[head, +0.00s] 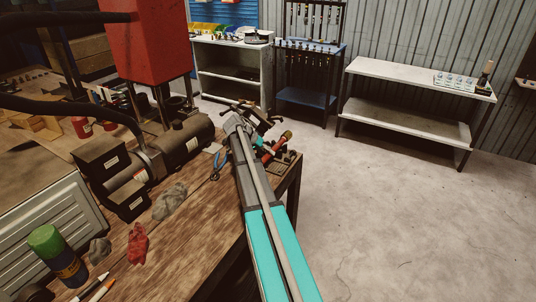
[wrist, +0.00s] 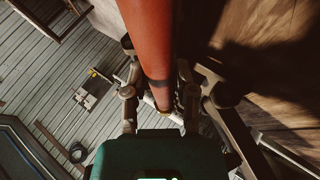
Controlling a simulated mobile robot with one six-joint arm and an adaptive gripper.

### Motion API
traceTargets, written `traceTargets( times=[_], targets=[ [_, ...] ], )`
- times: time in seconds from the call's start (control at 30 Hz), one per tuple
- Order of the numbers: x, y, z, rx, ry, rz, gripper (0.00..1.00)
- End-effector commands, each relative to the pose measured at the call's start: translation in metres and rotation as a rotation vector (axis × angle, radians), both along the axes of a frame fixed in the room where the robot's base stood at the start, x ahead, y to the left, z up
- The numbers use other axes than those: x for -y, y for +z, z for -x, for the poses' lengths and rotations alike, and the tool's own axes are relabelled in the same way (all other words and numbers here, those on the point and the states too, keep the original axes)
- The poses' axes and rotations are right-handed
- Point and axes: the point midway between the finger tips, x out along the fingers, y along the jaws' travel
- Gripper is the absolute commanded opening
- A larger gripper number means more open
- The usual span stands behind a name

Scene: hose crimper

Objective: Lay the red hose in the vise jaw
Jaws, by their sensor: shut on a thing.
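The red hose (wrist: 147,38) fills the top middle of the wrist view, with a dark band and a brass-coloured end lower down. My gripper (wrist: 161,93) has its fingers on both sides of the hose near that end and is shut on it. In the head view the red hose (head: 282,142) shows as a short tilted piece beside my arm, over the bench's far right corner. My arm partly covers this spot. Dark metal parts stand close around the hose there; I cannot tell which is the vise jaw, or whether the hose touches it.
The wooden bench (head: 205,240) carries a dark motor unit (head: 187,140), blue-handled pliers (head: 219,163), a grey rag (head: 170,201), a red rag (head: 138,244) and a green-capped can (head: 57,255). A red machine (head: 145,40) rises behind. Open floor lies right of the bench.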

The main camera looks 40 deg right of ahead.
Motion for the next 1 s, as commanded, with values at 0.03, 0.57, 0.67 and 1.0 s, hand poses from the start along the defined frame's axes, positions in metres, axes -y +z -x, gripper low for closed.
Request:
traceTargets(
  times=[0.03,0.57,0.67,1.0],
  targets=[
    [0.0002,0.0,0.0001,0.0,0.0,0.001,0.0],
    [0.0002,-0.0009,0.0001,0.0,0.0,0.001,0.0],
    [0.0002,-0.0019,0.0,0.0,0.0,0.001,0.0],
    [0.0002,-0.0023,0.0001,0.0,0.0,0.001,0.37]
  ],
)
